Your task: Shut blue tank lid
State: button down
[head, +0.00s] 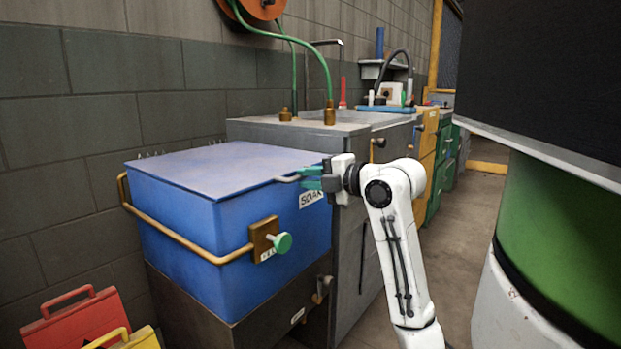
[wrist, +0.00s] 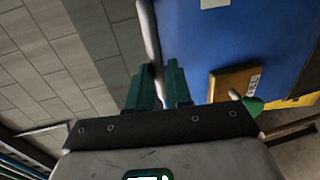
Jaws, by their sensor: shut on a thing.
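The blue tank (head: 230,225) stands at the left in the head view, with a "SOAK" label near its right end. Its lid (head: 225,167) lies level across the top, and I see no clear gap under it. A grey bar handle (head: 286,179) sticks out from the lid's front right edge. My gripper (head: 312,178) is at this handle, its green fingers shut on it. In the wrist view my gripper (wrist: 160,85) has the grey handle (wrist: 149,35) running between its fingers, beside the blue tank wall (wrist: 235,45). The fingertips partly hide the handle's end.
A brass rail and a valve with a green knob (head: 282,242) stick out from the tank front. A grey sink counter (head: 350,130) adjoins on the right. Red (head: 75,318) and yellow cases stand at lower left. A large green and white drum (head: 560,220) bounds the aisle floor (head: 465,240).

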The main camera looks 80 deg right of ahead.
jog(key=c, duration=1.1)
grip_release()
notch_tip(320, 180, down, 2)
jog(key=shift+w+f+y, duration=0.1)
jog(key=shift+y, duration=0.2)
jog(key=p+v, duration=0.1)
jog(key=v, duration=0.2)
jog(key=p+v, duration=0.1)
jog(key=v, duration=0.3)
jog(key=r+p+v, duration=0.1)
jog(key=v, duration=0.3)
jog(key=shift+a+p, duration=0.1)
jog(key=shift+p, duration=0.2)
jog(key=shift+w, duration=0.1)
jog(key=shift+f, duration=0.1)
